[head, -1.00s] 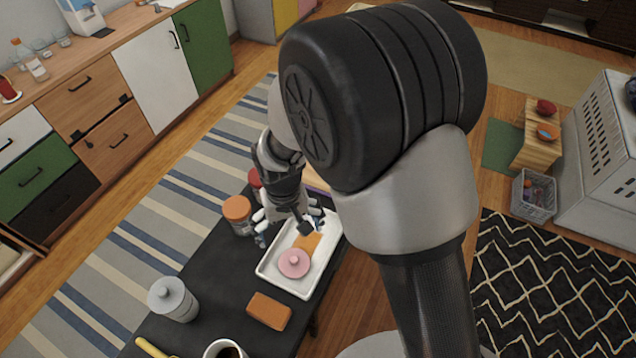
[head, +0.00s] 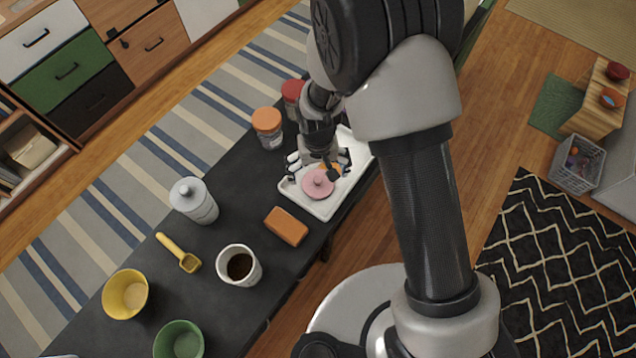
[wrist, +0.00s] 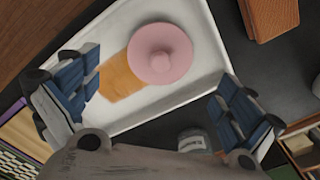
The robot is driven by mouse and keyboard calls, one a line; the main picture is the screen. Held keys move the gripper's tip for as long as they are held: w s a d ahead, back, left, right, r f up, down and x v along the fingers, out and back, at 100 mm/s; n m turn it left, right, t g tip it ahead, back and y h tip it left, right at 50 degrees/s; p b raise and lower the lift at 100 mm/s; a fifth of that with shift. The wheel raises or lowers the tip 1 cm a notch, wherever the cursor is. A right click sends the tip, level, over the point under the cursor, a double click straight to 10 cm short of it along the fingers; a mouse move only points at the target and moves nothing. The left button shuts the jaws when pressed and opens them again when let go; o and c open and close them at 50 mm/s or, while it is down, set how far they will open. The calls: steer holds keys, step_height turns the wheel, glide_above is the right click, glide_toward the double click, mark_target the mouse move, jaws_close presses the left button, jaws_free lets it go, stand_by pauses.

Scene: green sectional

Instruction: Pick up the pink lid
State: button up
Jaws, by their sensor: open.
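The pink lid (head: 318,184) is round with a knob on top. It lies on the white tray (head: 325,208), partly over or against a flat orange piece (wrist: 119,80). In the wrist view the lid (wrist: 160,55) sits at the upper middle, ahead of the fingers. My gripper (wrist: 158,98) is open and empty, with one blue-padded finger on each side of the picture. In the head view my gripper (head: 325,166) is just behind the lid, over the tray. I cannot tell its exact height above the lid.
An orange-brown block (head: 286,226) and a mug of dark liquid (head: 239,265) stand near the tray on the black table (head: 222,241). An orange-lidded jar (head: 267,126) and a red-lidded jar (head: 293,92) stand behind. A grey canister (head: 194,200) and yellow scoop (head: 180,254) are left.

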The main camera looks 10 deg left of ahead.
mark_target(318, 180)
step_height(318, 180, down, 5)
steer(key=shift+r+b, duration=0.1)
steer(key=shift+b, duration=0.85)
steer(key=shift+c, duration=0.4)
steer(key=c, duration=0.9)
steer(key=shift+s+d, duration=0.1)
steer(key=shift+s, duration=0.05)
steer(key=c, duration=0.5)
steer(key=shift+c, duration=0.2)
